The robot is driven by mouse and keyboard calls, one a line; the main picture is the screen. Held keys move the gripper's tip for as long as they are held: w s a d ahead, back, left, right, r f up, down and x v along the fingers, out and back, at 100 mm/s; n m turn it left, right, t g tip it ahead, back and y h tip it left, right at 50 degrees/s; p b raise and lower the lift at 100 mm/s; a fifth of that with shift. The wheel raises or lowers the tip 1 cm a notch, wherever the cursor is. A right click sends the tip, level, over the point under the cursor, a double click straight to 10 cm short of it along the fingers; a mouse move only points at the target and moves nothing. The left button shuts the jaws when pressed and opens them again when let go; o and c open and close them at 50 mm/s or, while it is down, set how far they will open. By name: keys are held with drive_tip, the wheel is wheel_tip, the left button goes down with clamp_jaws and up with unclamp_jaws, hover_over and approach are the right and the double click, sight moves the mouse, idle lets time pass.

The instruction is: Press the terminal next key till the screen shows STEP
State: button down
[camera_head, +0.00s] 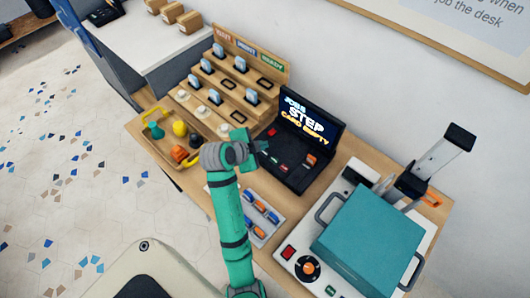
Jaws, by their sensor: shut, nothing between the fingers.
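The black terminal (322,116) stands open on the wooden table. Its upright screen (306,119) reads "JOBS", then "STEP" in large letters, then a yellow line that looks like "CARD EMPTY". Its flat key panel (291,164) carries several keys, among them an orange-red key (311,160) at the right and dark red and green ones. My green arm reaches up from the bottom, and my gripper (264,147) is shut and empty at the left edge of the key panel. The wrist hides part of that edge. I cannot tell whether the fingertips touch a key, and key labels are too small to read.
A stepped wooden rack (251,75) with several tags stands left of the terminal. A tray (150,146) of coloured knobs lies farther left. A teal-lidded machine (367,240) stands right, and a panel of blue and orange pieces (270,232) lies in front.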

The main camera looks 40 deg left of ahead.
sight(264, 155)
drive_tip(key=shift+d+r, duration=0.1)
drive_tip(key=shift+r, duration=1.6)
drive_tip(key=shift+w+d, duration=0.1)
drive_tip(key=shift+w, duration=0.1)
